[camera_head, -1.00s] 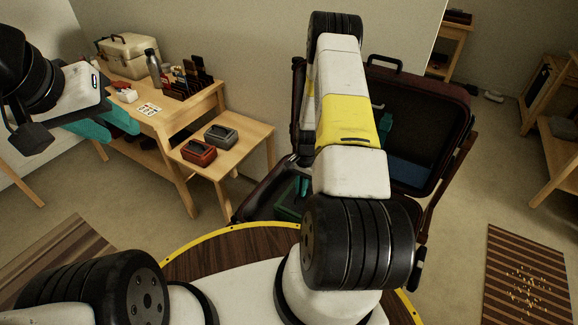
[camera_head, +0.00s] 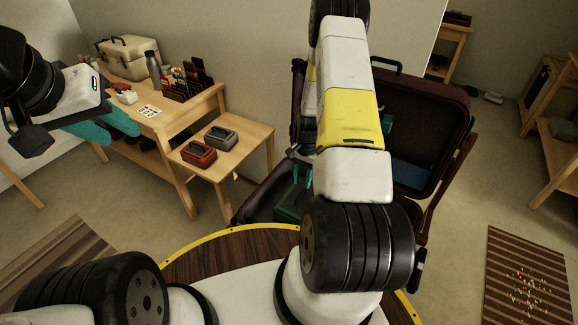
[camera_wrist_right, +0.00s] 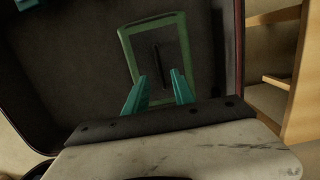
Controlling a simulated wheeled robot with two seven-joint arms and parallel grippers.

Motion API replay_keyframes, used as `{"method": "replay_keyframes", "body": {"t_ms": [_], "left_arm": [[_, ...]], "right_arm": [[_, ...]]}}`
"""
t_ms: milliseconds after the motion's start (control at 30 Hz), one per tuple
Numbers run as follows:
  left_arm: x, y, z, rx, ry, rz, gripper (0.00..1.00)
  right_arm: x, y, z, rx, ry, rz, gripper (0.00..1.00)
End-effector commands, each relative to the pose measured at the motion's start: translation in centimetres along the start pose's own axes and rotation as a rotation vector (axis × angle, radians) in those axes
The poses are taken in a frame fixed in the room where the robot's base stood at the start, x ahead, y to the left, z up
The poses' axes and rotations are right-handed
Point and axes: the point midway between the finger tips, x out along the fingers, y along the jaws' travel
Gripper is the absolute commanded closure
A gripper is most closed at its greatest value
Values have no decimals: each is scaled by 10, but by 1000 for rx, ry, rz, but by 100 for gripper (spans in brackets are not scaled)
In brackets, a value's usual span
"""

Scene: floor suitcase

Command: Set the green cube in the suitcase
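The green cube (camera_wrist_right: 180,82) is a flat, soft-looking case with a green border and dark top. It lies inside the open dark-red suitcase (camera_wrist_right: 60,70); in the head view, part of the cube (camera_head: 288,209) shows in the suitcase's lower half, left of my arm. My right gripper (camera_wrist_right: 159,76) is open, its two teal fingers apart with nothing visible between them, above the cube's near end. My right arm hides much of the suitcase (camera_head: 425,110) in the head view. My left gripper (camera_head: 108,124) is at the left, in front of the desk, its opening unclear.
A red case (camera_head: 198,154) and a grey case (camera_head: 221,137) sit on a low wooden table (camera_head: 246,152). A desk (camera_head: 190,105) beyond holds a beige box (camera_head: 128,55) and a bottle (camera_head: 153,68). A striped rug (camera_head: 525,275) lies on the floor at right.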

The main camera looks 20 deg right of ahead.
Motion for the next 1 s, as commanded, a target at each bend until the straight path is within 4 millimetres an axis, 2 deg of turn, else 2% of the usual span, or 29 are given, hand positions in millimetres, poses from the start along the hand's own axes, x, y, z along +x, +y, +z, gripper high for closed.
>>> {"method": "replay_keyframes", "body": {"t_ms": [33, 100, 200, 467, 567, 767, 1000], "left_arm": [[0, 0, 0, 0, 0, 0, 64], [0, 0, 0, 0, 0, 0, 64], [0, 0, 0, 0, 0, 0, 64], [0, 0, 0, 0, 0, 0, 64], [0, 0, 0, 0, 0, 0, 64], [0, 0, 0, 0, 0, 0, 64], [0, 0, 0, 0, 0, 0, 64]], "right_arm": [[-13, -1, 0, 0, 3, -2, 70], [-28, -1, -1, 0, 3, -2, 70], [-44, 0, 0, 2, 2, -1, 70], [-73, -2, 1, -7, 6, -6, 70], [-99, -8, 5, -38, 24, -26, 70], [-193, -22, 32, -167, 95, -97, 70], [-294, -21, 89, -347, 192, -180, 70]]}}
